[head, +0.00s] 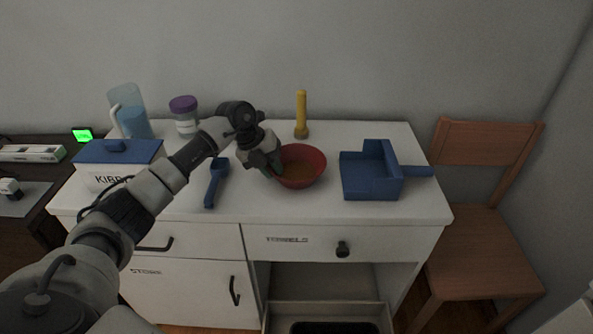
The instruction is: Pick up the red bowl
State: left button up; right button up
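The red bowl (305,168) stands upright on the white cabinet top, near its middle. Its inside looks brownish. My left gripper (270,172) reaches in from the left and is at the bowl's left rim, overlapping it in the head view. The fingers are dark and small here, and I cannot tell whether they are open or closed on the rim. The bowl's left edge is partly hidden by the gripper. My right gripper is not in view.
A blue scoop (215,183) lies left of the bowl; a blue dustpan (370,175) lies right. A yellow flashlight (301,115), a purple-lidded jar (185,116), a pitcher (130,112) and a blue-lidded box (118,155) stand behind or left. A wooden chair (485,230) is at right.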

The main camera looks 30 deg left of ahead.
pick_arm(q)
jog(key=shift+d+f, duration=0.15)
jog(key=shift+f, duration=0.15)
grip_shut()
jog(key=shift+w+r, duration=0.1)
jog(key=shift+r, duration=0.4)
jog(key=r, duration=0.3)
jog(key=shift+d+r, duration=0.2)
jog(key=shift+r, duration=0.15)
jog(key=s+d+r, duration=0.5)
jog(key=d+r, duration=0.1)
jog(key=d, duration=0.4)
